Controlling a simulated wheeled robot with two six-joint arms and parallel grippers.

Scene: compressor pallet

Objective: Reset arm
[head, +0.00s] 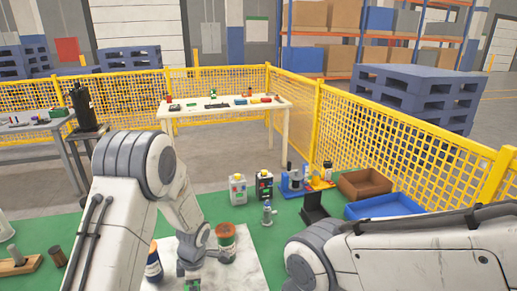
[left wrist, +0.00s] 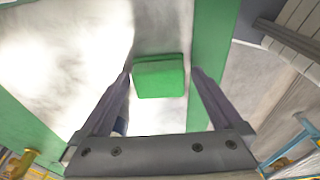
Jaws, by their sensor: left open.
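My left gripper (left wrist: 160,72) is open in the left wrist view, its two dark fingers spread apart. A green block (left wrist: 160,78) shows between the fingertips with a gap on each side. Whether the block lies on the pale marbled board (left wrist: 60,60) or sits at another height, I cannot tell. In the head view my left arm reaches down to the board (head: 248,270), and its gripper is mostly cut off at the bottom edge, by a small green thing (head: 193,285). My right arm comes in from the right; its gripper is not in view.
An orange-topped jar (head: 226,243) and a dark bottle (head: 153,265) stand close beside my left wrist. Bottles, a blue device (head: 291,181), a brown bin (head: 364,184) and a blue bin (head: 384,206) occupy the green bench's far right. Yellow fencing stands behind.

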